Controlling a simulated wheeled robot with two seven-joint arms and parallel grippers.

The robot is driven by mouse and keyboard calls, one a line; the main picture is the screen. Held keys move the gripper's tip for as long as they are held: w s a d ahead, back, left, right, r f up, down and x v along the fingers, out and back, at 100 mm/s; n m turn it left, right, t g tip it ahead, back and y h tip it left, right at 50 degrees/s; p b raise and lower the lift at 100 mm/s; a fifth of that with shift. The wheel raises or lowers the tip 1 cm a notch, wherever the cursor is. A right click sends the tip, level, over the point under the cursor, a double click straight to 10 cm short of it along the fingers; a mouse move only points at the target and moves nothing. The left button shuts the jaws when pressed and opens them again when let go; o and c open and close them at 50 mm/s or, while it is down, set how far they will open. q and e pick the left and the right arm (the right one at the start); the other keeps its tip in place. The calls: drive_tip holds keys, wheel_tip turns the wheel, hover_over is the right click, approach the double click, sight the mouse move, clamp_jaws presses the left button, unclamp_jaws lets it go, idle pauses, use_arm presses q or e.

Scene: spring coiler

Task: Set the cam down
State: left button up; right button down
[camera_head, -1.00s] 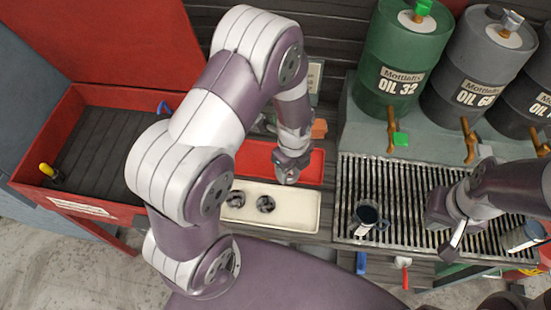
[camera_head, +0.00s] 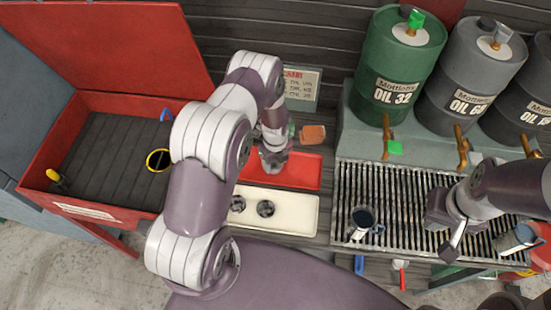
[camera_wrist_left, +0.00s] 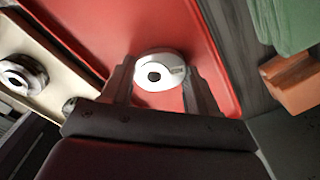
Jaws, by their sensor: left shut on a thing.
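The cam (camera_wrist_left: 158,72) is a round silver disc with a dark hole in its middle, seen in the left wrist view. My left gripper (camera_head: 273,166) is shut on it, one finger on each side. In the left wrist view the gripper (camera_wrist_left: 160,90) and cam are over the red tray (camera_wrist_left: 110,30). I cannot tell whether the cam touches the tray floor. In the head view the red tray (camera_head: 305,171) lies behind the cream tray, and the cam is not clear there. My right gripper (camera_head: 457,240) is over the metal grating; its jaws are unclear.
The cream tray (camera_head: 300,228) holds two dark round parts (camera_head: 265,208). A cup (camera_head: 362,218) stands on the grating (camera_head: 405,200), with oil drums (camera_head: 400,70) behind. An orange block (camera_head: 313,134) lies behind the red tray. A red toolbox (camera_head: 105,207) is at left.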

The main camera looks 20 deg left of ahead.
use_arm(q)
drive_tip(key=shift+f, duration=0.25)
drive_tip(key=o, duration=1.3)
drive_tip(key=shift+r, duration=0.4)
wheel_tip(320, 180, up, 11)
drive_tip(key=b, duration=0.3)
drive_tip(key=s+d+r+n, duration=0.1)
drive_tip(key=s+r+n, duration=0.4)
drive_tip(key=n, duration=0.3)
drive_tip(key=s+d+r+n+t, duration=0.1)
drive_tip(key=s+r+n, duration=0.4)
drive_tip(key=n, duration=0.3)
drive_tip(key=s+d+r+n, duration=0.2)
drive_tip(key=s+r+n, duration=0.3)
drive_tip(key=s+n, duration=0.1)
drive_tip(key=shift+n, duration=0.9)
